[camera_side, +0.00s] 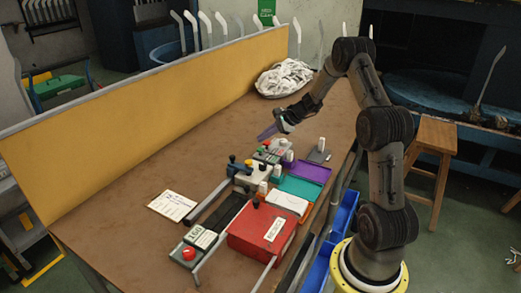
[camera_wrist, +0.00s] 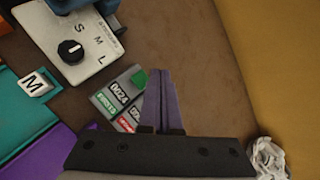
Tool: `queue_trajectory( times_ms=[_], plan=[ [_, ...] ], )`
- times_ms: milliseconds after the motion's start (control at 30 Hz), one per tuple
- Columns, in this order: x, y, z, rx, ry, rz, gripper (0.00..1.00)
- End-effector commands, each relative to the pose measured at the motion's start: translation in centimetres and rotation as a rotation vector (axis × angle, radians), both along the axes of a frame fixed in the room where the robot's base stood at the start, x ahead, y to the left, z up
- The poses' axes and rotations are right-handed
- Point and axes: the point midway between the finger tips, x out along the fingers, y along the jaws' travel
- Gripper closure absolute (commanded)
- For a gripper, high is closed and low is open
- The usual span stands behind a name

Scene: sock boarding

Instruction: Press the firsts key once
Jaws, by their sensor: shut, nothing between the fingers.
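The two-part counter (camera_wrist: 118,96) lies under my gripper in the wrist view, with a display that seems to read 0024 above a green label (camera_wrist: 108,103). Its green key (camera_wrist: 140,78) sits just left of my fingertips, partly hidden by them. A second display and a red label (camera_wrist: 126,124) are partly covered by the fingers; the label words are too small to read surely. My gripper (camera_wrist: 160,72) has its purple fingers together, empty. In the side view my gripper (camera_side: 262,135) hangs above the counter (camera_side: 268,155), apparently not touching it.
A dial box (camera_wrist: 75,45) marked S, M, L stands beside the counter. A yellow partition (camera_side: 150,95) runs along the back. White socks (camera_side: 284,77) lie heaped at the far end.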

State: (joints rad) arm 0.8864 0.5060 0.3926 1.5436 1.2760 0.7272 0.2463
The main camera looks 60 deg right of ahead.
Motion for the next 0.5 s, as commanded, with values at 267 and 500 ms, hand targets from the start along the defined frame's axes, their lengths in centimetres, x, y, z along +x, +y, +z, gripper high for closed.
queue_trajectory(
  times_ms=[267, 500],
  plan=[
    [-0.03, -0.03, -1.36, -0.001, 0.0, 0.0, 1.0],
    [-0.04, -0.02, -1.42, -0.001, 0.0, 0.0, 1.0]
  ],
)
